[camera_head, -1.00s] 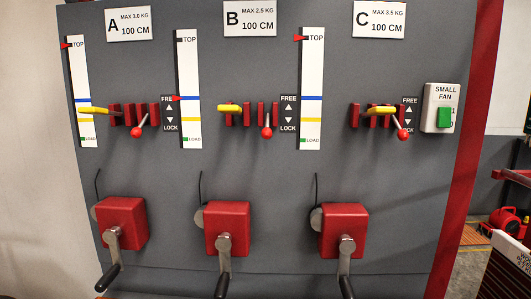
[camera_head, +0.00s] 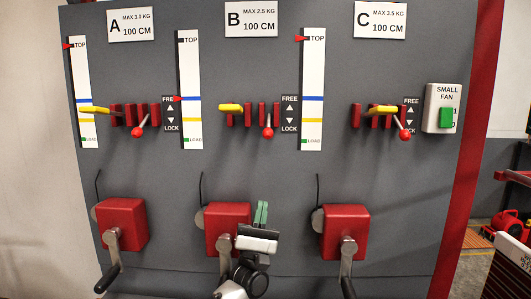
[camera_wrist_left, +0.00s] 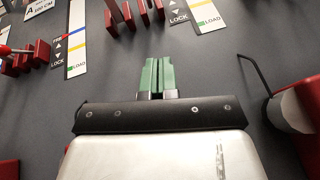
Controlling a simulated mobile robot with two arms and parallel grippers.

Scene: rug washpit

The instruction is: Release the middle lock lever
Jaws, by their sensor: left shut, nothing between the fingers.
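The middle lock lever, under sign B (camera_head: 250,19), has a red ball knob (camera_head: 268,132) on a short rod. It hangs down, level with LOCK on its FREE/LOCK label (camera_head: 289,113). My left gripper (camera_head: 261,212) is below the knob, in front of the middle red winch box (camera_head: 228,215), its green fingers pointing up. The fingers are shut, empty and apart from the lever. In the left wrist view the shut fingers (camera_wrist_left: 157,77) point toward red slats (camera_wrist_left: 120,12) and the LOCK label at the top. The middle knob cannot be made out there. My right gripper is not in view.
Levers A (camera_head: 137,132) and C (camera_head: 405,134) stand on either side, also with red knobs. Yellow bars (camera_head: 231,107) sit beside the slats. Winch boxes with cranks line the lower panel. A small fan switch (camera_head: 445,110) is at the right.

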